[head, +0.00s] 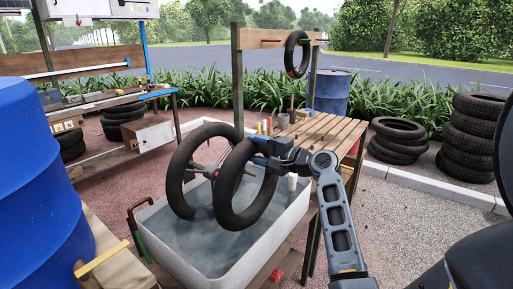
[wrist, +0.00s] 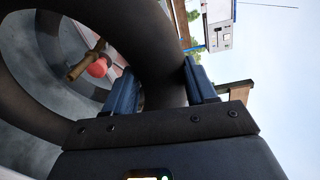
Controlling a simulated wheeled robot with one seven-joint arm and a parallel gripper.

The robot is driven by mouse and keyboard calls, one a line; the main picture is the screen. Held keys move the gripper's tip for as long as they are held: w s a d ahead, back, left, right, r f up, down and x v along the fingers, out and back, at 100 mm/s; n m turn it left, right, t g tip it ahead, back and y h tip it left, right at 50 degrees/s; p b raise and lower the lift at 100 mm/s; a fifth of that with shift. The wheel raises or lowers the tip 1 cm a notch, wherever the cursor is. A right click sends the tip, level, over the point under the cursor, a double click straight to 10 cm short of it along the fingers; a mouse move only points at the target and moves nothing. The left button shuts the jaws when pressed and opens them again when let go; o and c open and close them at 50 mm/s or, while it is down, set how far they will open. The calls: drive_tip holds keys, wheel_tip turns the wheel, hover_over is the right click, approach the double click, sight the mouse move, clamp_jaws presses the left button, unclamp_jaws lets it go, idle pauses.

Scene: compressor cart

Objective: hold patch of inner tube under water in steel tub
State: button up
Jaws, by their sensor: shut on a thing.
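My gripper (head: 258,147) is shut on the upper right of a black inner tube (head: 228,207). In the wrist view, its blue fingers (wrist: 162,80) stand on both sides of the tube (wrist: 150,30). The tube hangs upright over the white-grey tub (head: 268,243), which holds grey water (head: 212,258). I cannot tell whether the tube's lower edge touches the water. A second black ring (head: 177,176) stands just left of it, its lower part at the water. I cannot make out any patch.
A wooden handle with a red ball (wrist: 97,66) shows through the tube. A slatted bench (head: 325,133) stands behind the tub at right. A blue barrel (head: 38,190) is close at left.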

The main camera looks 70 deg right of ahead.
wheel_tip(320, 180, down, 11)
drive_tip(key=b, duration=0.7)
idle(0.3)
idle(3.3)
drive_tip(key=shift+r+p, duration=7.6)
drive_tip(key=shift+r, duration=1.35)
